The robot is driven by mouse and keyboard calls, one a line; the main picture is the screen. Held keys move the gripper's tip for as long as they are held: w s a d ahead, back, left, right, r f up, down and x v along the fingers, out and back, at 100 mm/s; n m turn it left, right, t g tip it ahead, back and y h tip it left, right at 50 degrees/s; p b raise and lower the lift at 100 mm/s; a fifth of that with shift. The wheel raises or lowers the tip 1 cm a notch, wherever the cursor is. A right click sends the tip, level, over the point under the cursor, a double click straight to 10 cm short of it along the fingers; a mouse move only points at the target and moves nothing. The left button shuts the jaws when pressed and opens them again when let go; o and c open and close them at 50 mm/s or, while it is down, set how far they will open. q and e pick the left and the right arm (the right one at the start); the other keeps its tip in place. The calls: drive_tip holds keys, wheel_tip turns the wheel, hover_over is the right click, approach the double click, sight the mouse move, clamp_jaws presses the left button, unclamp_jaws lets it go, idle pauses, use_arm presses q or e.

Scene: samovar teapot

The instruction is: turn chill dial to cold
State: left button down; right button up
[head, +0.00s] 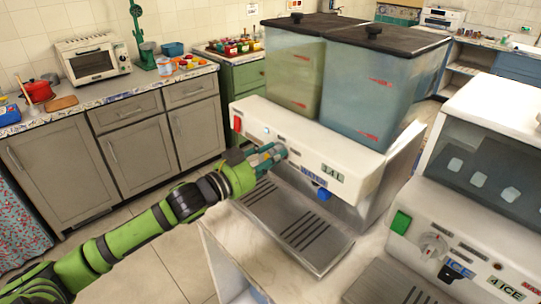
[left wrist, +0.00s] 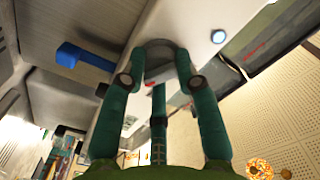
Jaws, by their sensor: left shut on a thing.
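The drink dispenser has a white front panel (head: 345,163) under two clear tanks with dark lids. My left gripper (head: 279,152) reaches that panel from the left, at the middle of its front. In the left wrist view the green fingers (left wrist: 160,78) are shut on a round grey dial (left wrist: 159,50) that sticks out from the panel. The fingers lie on either side of it and hide part of it. The dial is hidden behind the gripper in the head view, and I cannot read its setting. My right gripper is not in view.
A blue tap (head: 323,194) is right of the gripper, above a slotted drip tray (head: 290,222). A red switch (head: 237,124) is at the panel's left end. An ice machine (head: 470,235) with its own dial (head: 433,246) stands at the right.

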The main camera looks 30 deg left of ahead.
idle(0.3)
use_arm(q)
drive_tip(key=c, duration=0.9)
unclamp_jaws()
drive_tip(key=shift+v, duration=6)
